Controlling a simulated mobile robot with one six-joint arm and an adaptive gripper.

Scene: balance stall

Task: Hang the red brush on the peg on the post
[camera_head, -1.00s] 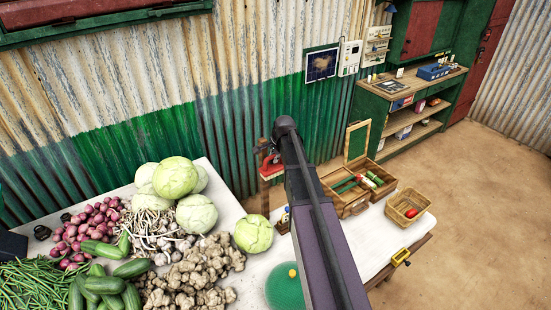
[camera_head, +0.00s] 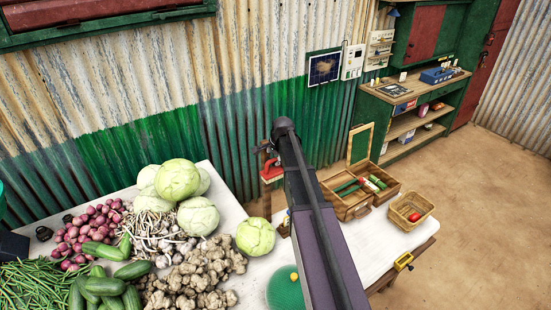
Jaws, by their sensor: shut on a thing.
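The red brush (camera_head: 272,173) shows just left of my arm, near the middle of the view, in front of the green wall. My gripper (camera_head: 266,152) is mostly hidden behind my arm; the small dark part that shows is at the brush, and it is shut on the brush. A narrow brown post (camera_head: 265,203) rises at the back edge of the table below the brush. The peg cannot be made out; the brush and my arm cover that area. Whether the brush touches the post or peg cannot be told.
Cabbages (camera_head: 177,180), onions (camera_head: 90,222), ginger (camera_head: 200,270) and other vegetables fill the table's left side. An open wooden box (camera_head: 352,208) and a wicker basket (camera_head: 396,216) with a red item stand to the right. A green round thing (camera_head: 284,288) lies near the front.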

